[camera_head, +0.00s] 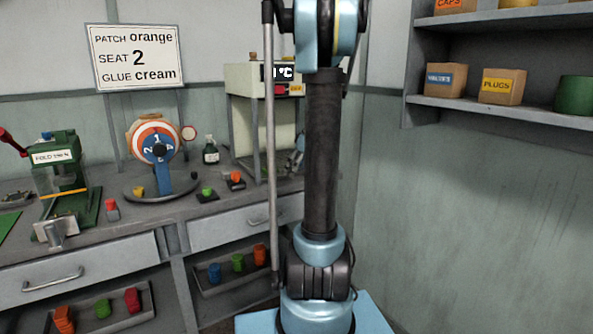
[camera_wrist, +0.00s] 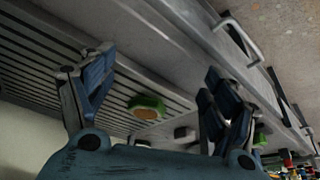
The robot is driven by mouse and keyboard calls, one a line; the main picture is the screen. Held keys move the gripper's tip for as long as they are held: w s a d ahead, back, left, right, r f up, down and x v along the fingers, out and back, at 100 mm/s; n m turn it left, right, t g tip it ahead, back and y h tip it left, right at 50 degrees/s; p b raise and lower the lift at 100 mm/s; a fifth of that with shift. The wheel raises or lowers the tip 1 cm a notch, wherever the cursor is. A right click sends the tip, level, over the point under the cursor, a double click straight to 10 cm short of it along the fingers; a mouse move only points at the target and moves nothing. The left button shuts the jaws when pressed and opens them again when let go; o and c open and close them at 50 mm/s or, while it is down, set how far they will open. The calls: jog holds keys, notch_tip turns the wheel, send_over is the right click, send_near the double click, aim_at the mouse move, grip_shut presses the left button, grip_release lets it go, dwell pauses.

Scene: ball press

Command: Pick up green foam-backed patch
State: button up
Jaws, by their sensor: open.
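Several small green pieces show in the head view. One green piece (camera_head: 207,191) sits on a dark pad on the bench. Another green piece (camera_head: 103,303) is in the lower left tray, and a third green piece (camera_head: 237,262) is in the tray to its right. I cannot tell from the head view which is foam-backed. In the wrist view a green piece with a paler, yellowish edge (camera_wrist: 147,107) lies between and beyond my fingers. My gripper (camera_wrist: 157,68) is open, with nothing between its fingers. My arm hides part of the bench in the head view.
The lower left tray (camera_head: 140,318) also holds orange and red pieces. Shelves with boxes are at right.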

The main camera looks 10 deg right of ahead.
aim_at(271, 168)
jog(key=shift+w, duration=0.15)
jog(key=w+a, duration=0.8)
jog(key=shift+w+a+f, duration=0.1)
jog(key=shift+w+a, duration=0.15)
jog(key=shift+a, duration=0.05)
jog(key=shift+w+f, duration=0.1)
jog(key=shift+f, duration=0.35)
jog(key=shift+c, duration=0.5)
jog(key=c, duration=1.1)
